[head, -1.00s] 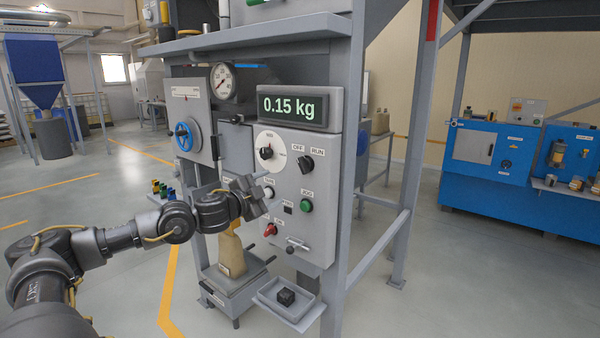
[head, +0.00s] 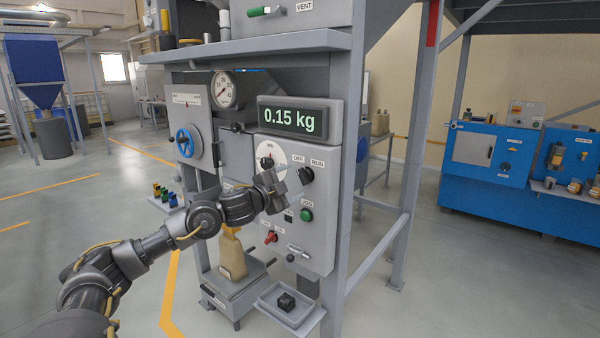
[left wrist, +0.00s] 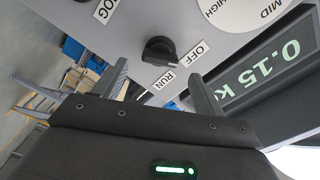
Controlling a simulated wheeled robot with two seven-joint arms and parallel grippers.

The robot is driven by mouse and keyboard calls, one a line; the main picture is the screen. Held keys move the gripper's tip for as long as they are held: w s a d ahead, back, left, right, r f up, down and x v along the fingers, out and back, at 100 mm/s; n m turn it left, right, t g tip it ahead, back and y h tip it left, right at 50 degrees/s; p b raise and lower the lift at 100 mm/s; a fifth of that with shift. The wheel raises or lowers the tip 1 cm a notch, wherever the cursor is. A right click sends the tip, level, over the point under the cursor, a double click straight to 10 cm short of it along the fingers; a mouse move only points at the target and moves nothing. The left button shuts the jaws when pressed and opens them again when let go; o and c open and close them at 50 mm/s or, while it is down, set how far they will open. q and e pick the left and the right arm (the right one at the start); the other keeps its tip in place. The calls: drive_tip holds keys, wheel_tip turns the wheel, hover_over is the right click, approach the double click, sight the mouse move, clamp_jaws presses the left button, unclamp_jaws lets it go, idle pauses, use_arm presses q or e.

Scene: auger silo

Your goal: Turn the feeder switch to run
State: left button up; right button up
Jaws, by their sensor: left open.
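The feeder switch (head: 306,175) is a black rotary knob on the grey panel, below the OFF and RUN labels. In the left wrist view the black knob (left wrist: 159,50) shows close up, beside its OFF and RUN labels. I cannot tell for sure which label its pointer faces. My left gripper (head: 282,191) is in front of the panel, just left of and below the switch in the head view. In the left wrist view its two fingers (left wrist: 158,70) are spread and empty, with the knob beyond the gap between them, apart from them. My right gripper is not in view.
A white dial (head: 269,148) with a black knob sits left of the switch. A green JOG button (head: 306,215) is below it, and a red switch (head: 271,237) lower left. The display (head: 293,119) above reads 0.15 kg. A tray (head: 265,307) juts out below.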

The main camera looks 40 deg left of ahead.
sight(301, 178)
use_arm(q)
drive_tip(key=shift+w+p, duration=0.6)
drive_tip(key=shift+w, duration=1.6)
drive_tip(key=c, duration=1)
